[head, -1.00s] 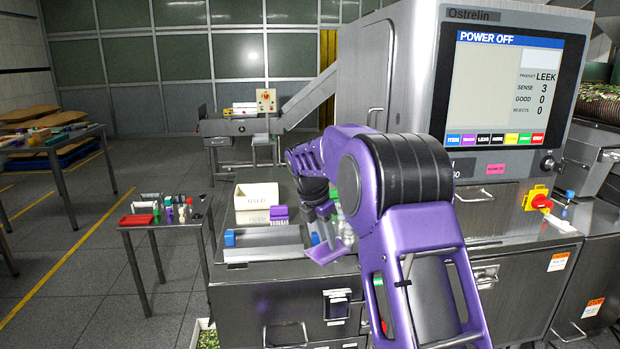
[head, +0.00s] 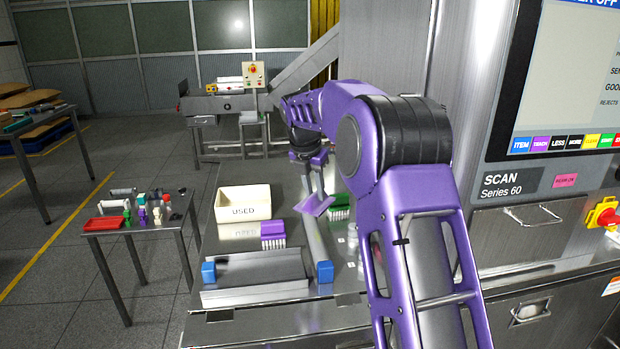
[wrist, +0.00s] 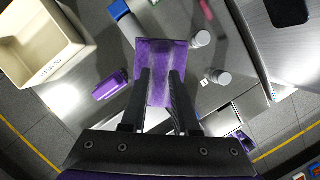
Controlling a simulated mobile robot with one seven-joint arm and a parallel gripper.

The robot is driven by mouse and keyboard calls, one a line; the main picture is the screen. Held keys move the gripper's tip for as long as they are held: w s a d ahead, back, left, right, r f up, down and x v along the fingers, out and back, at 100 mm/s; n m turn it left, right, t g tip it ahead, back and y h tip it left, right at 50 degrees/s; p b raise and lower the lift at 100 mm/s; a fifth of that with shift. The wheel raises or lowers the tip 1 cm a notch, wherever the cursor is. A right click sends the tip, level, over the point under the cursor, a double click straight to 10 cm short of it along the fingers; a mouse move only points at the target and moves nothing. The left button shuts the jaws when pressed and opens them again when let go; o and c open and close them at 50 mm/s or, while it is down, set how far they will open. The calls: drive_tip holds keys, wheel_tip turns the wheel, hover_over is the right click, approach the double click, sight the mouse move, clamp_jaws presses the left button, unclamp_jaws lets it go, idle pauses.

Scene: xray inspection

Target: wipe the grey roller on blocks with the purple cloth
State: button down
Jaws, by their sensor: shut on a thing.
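The grey roller (head: 317,238) is a long tube lying front to back on the steel bench. Its near end rests at a blue block (head: 325,271); its far end is hidden by my gripper and the cloth. My gripper (head: 311,183) is above the roller's farther part, shut on the purple cloth (head: 315,205). In the wrist view the flat cloth (wrist: 160,75) spreads beyond my fingers (wrist: 158,100) and covers part of the roller. A blue block (wrist: 118,8) shows at the top there. I cannot tell whether the cloth touches the roller.
A cream bin marked USED (head: 243,208) and a purple brush (head: 273,234) stand left of the roller. A green brush (head: 340,206) and pale jars (head: 353,238) are close on its right. A metal tray (head: 255,272) lies in front, with another blue block (head: 208,272) at its left.

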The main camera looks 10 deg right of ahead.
drive_tip(key=shift+w, duration=0.4)
drive_tip(key=shift+f, duration=2.95)
drive_tip(key=shift+f+b, duration=0.55)
drive_tip(key=shift+f, duration=0.4)
drive_tip(key=shift+s, duration=0.1)
drive_tip(key=shift+s+b, duration=0.6)
drive_tip(key=shift+s, duration=1.25)
drive_tip(key=shift+s+f+b, duration=0.2)
drive_tip(key=shift+s+b, duration=0.15)
drive_tip(key=shift+s, duration=1.55)
drive_tip(key=shift+r+p, duration=0.15)
drive_tip(key=shift+p, duration=0.3)
